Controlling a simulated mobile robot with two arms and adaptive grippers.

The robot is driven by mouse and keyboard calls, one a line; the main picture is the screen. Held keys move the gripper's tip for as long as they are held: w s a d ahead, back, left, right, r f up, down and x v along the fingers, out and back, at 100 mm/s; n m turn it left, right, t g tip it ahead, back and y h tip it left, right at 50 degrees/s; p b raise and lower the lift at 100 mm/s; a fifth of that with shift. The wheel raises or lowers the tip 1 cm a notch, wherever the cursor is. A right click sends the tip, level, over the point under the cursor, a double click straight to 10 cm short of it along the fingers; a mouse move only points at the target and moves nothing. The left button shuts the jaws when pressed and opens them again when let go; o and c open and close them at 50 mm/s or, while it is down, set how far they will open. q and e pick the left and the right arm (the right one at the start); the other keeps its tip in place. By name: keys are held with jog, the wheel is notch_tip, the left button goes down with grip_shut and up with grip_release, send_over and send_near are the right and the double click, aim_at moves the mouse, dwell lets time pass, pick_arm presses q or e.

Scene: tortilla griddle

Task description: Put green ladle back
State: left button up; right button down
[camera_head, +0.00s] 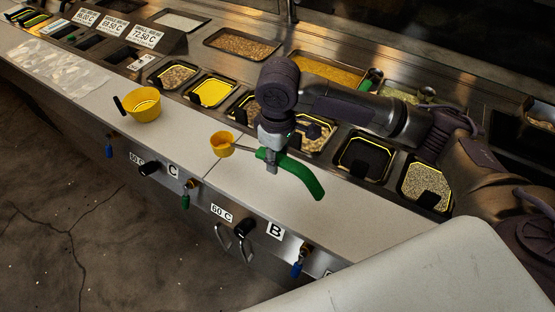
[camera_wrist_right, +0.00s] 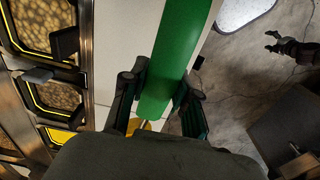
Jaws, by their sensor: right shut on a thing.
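The green ladle has a curved green handle (camera_head: 302,177) and a small yellow cup (camera_head: 222,144) on a thin metal shank. My right gripper (camera_head: 272,165) is shut on the handle near the shank and holds the ladle over the pale counter strip, cup to the left. In the right wrist view the green handle (camera_wrist_right: 178,55) runs between the two dark fingers (camera_wrist_right: 160,98); the cup is mostly hidden. A dark gripper, apparently my left one (camera_wrist_right: 280,42), shows small over the floor in that view; its jaw state is unclear.
A yellow bowl with a black handle (camera_head: 143,104) stands on the counter (camera_head: 235,180) to the left. Behind are sunken food trays, including a yellow-filled one (camera_head: 210,92) and a dark one (camera_head: 362,158). Another green handle (camera_head: 371,79) lies at the back. Knobs line the counter front.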

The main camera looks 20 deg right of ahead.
jog(key=w+f, duration=0.1)
jog(key=f, duration=0.1)
jog(key=d+f+p, duration=0.1)
jog(key=w+f, duration=0.1)
jog(key=f, duration=0.1)
jog(key=shift+w+d+f, duration=0.15)
jog(key=shift+w+f, duration=0.15)
jog(key=shift+w, duration=0.05)
jog(key=shift+f, duration=0.1)
pick_arm(q)
jog(key=w+r, duration=0.2)
jog(key=shift+w, duration=0.4)
pick_arm(e)
jog(key=c, duration=0.9)
grip_release()
jog(key=shift+f, duration=0.1)
pick_arm(q)
jog(key=shift+w, duration=0.5)
pick_arm(e)
jog(key=shift+o, duration=0.2)
